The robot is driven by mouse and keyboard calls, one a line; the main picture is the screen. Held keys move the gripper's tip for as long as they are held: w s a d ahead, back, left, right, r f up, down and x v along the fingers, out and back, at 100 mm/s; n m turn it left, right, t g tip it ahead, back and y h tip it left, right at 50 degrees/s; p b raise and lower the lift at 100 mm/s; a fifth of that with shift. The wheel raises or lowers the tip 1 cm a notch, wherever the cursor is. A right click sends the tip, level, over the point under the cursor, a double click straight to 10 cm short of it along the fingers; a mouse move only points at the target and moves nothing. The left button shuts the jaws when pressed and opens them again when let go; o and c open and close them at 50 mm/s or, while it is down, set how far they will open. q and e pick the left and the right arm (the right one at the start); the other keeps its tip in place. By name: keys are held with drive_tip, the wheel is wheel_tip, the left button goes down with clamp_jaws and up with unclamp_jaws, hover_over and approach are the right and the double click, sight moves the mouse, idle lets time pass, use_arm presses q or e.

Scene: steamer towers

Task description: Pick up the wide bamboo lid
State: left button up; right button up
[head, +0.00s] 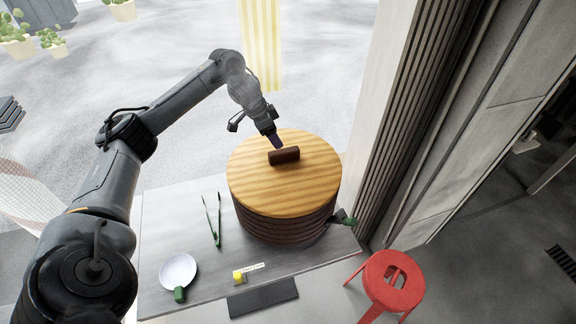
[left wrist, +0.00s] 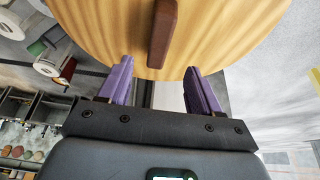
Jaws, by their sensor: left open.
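The wide bamboo lid (head: 262,186) is a round, pale wooden disc on top of a dark brown steamer tower (head: 275,226). A dark brown bar handle (head: 285,155) stands at the lid's middle. My left gripper (head: 277,144) is at the handle's far side in the head view. In the left wrist view the left gripper (left wrist: 160,88) has its two purple fingers apart, with nothing between them. The handle (left wrist: 163,32) shows ahead of the gap between the fingers, and the lid (left wrist: 100,22) fills the top. My right gripper is not in view.
The tower stands on a grey table (head: 200,288). Green tongs (head: 213,222), a white plate (head: 178,270) and a yellow item (head: 238,276) lie to its left and front. A red stool (head: 392,282) stands at the right front. A wall (head: 385,110) rises close to the tower's right.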

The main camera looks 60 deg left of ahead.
sight(284, 151)
use_arm(q)
drive_tip(key=x, duration=0.3)
drive_tip(key=shift+f, duration=0.15)
drive_tip(key=shift+p+x, duration=0.7)
drive_tip(key=shift+x, duration=2.1)
drive_tip(key=shift+d+f+p, duration=0.1)
drive_tip(key=shift+f+p, duration=0.15)
drive_tip(key=shift+p, duration=0.05)
clamp_jaws()
drive_tip(key=shift+r, duration=0.1)
